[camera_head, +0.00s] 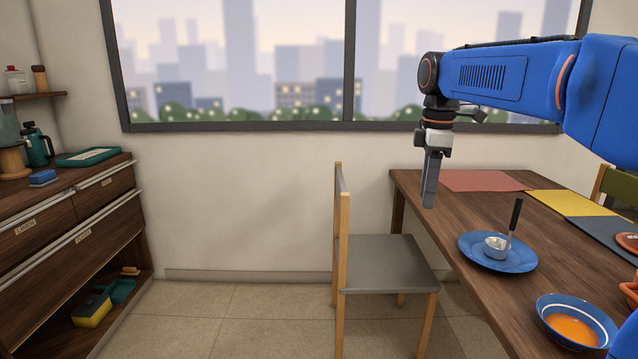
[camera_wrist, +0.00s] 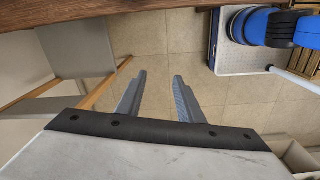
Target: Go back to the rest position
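My gripper (camera_head: 429,203) hangs pointing down at the left end of the dining table (camera_head: 411,198), above tabletop height, with my blue arm reaching in from the right. In the wrist view its two fingers (camera_wrist: 159,75) are apart, with only floor tiles showing between them. It holds nothing. In the head view the fingers overlap, seen from the side.
A chair (camera_head: 390,264) stands left of the table. The table bears a blue plate (camera_head: 485,263) with a ladle (camera_head: 496,246), a bowl (camera_head: 553,301) of orange liquid and placemats (camera_head: 484,181). A wooden sideboard (camera_head: 75,245) stands left; open floor (camera_head: 230,310) lies between.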

